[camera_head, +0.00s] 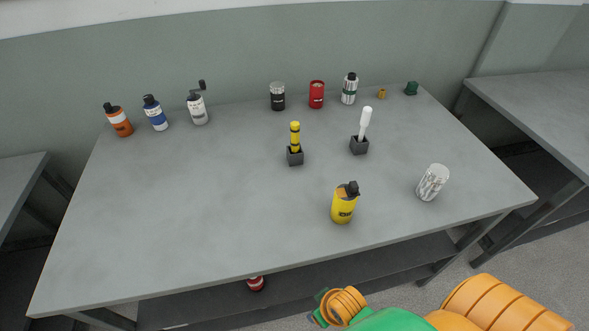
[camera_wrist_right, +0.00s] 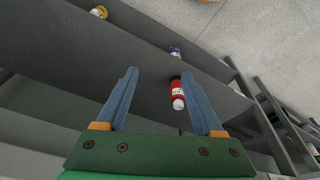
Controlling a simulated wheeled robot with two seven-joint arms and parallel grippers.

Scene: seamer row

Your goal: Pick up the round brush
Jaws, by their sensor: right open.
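Two upright tools stand in small dark holders on the grey table (camera_head: 200,200): a yellow-handled tool (camera_head: 295,135) near the middle and a white-handled tool (camera_head: 365,122) to its right. Their lower ends are hidden in the holders, so I cannot tell which is the round brush. My right gripper (camera_wrist_right: 159,74) is open and empty in the right wrist view, its two blue fingers apart. In the head view part of my right arm shows at the bottom, below the table's front edge and well away from both tools. My left gripper is not in view.
A yellow bottle (camera_head: 343,205) and a white patterned can (camera_head: 432,182) stand near the front right. Several bottles and cans line the back, including a red can (camera_head: 316,95). A red bottle (camera_wrist_right: 177,92) shows between my right fingers, beyond them. The table's left front is clear.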

